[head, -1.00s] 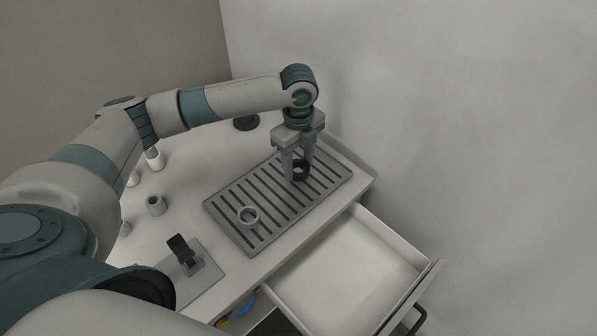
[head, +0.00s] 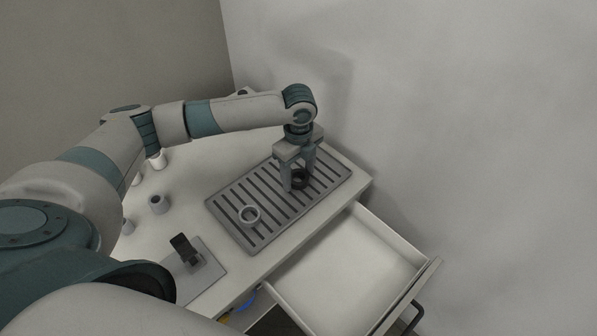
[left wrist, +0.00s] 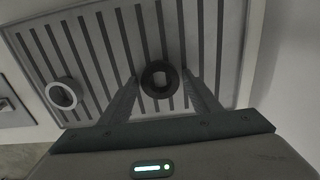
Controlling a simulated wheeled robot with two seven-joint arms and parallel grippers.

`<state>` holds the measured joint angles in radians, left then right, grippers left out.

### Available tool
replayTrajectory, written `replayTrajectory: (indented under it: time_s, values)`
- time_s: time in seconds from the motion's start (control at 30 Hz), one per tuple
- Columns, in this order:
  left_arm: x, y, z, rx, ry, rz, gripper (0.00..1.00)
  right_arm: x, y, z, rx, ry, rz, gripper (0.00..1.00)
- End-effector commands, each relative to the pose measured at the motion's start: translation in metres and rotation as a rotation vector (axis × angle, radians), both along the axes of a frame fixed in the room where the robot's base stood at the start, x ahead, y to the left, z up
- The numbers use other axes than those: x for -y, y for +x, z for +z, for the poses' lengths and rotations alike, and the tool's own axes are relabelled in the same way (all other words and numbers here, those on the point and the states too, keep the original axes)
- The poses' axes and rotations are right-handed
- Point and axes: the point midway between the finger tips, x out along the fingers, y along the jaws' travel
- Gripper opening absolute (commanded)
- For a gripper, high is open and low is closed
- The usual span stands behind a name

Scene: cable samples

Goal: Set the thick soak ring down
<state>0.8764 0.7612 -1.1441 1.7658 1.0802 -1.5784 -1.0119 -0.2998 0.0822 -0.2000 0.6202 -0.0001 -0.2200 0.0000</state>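The thick soak ring is a dark, thick-walled ring (head: 301,179) lying flat on the slotted grey tray (head: 232,231), towards its far right end. It also shows in the left wrist view (left wrist: 160,92), between the fingertips. My left gripper (head: 298,181) points down over the tray, with one finger on each side of the dark ring. In the left wrist view the fingers (left wrist: 160,77) stand slightly apart from the ring, with narrow gaps. My right gripper is not in view.
A grey plate with a dark upright clip (head: 185,249) is at the table's front left. Small cylinders (head: 158,204) stand at left. An open, empty drawer (head: 345,268) juts out in front.

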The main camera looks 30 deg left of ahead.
Motion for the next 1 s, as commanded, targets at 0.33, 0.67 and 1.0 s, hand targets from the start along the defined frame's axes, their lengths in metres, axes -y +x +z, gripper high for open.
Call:
replayTrajectory:
  time_s: [0.33,0.67,1.0]
  values:
    - [0.000,0.000,0.001,0.001,0.000,0.000,0.65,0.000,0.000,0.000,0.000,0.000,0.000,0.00]
    - [0.000,0.001,0.023,0.004,-0.001,0.000,0.65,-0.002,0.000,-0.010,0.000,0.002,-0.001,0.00]
    - [0.000,0.001,0.082,0.004,-0.001,-0.001,0.65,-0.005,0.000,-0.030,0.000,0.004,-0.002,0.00]
